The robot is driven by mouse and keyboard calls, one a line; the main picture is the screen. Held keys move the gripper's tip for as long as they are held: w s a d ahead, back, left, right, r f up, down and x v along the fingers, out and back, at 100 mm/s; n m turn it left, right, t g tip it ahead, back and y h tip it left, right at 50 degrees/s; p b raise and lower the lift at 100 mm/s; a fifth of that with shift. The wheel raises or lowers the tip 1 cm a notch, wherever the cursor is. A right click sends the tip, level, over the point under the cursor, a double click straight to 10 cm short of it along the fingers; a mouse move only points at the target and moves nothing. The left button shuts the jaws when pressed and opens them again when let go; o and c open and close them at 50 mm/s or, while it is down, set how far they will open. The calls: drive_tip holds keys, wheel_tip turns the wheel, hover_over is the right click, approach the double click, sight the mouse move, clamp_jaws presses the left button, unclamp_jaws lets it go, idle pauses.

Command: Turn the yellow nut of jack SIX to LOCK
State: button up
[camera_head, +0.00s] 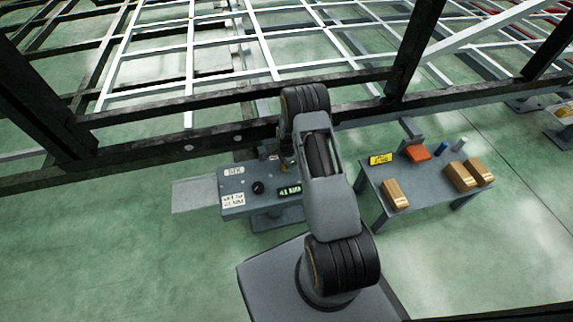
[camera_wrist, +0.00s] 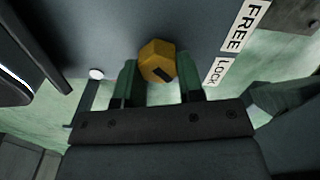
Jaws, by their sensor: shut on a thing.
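The yellow nut (camera_wrist: 157,58) is a faceted, hex-like piece in the wrist view, with a short dark mark on its lower right part. My gripper (camera_wrist: 157,78) has one finger on each side of the nut and is shut on it. A white FREE label (camera_wrist: 243,25) lies up and to the right of the nut. A white LOCK label (camera_wrist: 221,71) lies to its right, closer. In the head view my arm hides the nut and the fingertips. The grey jack housing (camera_head: 235,203) shows beside my arm; its small name label is too blurred to read surely.
The housing carries a black knob (camera_head: 258,187) and a lit display (camera_head: 289,190). A dark chassis beam (camera_head: 190,147) runs behind it. On the right, a grey table (camera_head: 425,195) holds cardboard boxes (camera_head: 460,176) and an orange item (camera_head: 418,153). Green floor is clear at left.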

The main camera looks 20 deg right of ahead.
idle(0.4)
drive_tip(key=o, duration=0.7)
drive_tip(key=shift+w+a, duration=0.1)
drive_tip(key=shift+o, duration=1.2)
wheel_tip(320, 180, up, 14)
drive_tip(key=p, duration=0.4)
drive_tip(key=shift+p, duration=0.4)
drive_tip(key=shift+f, duration=0.1)
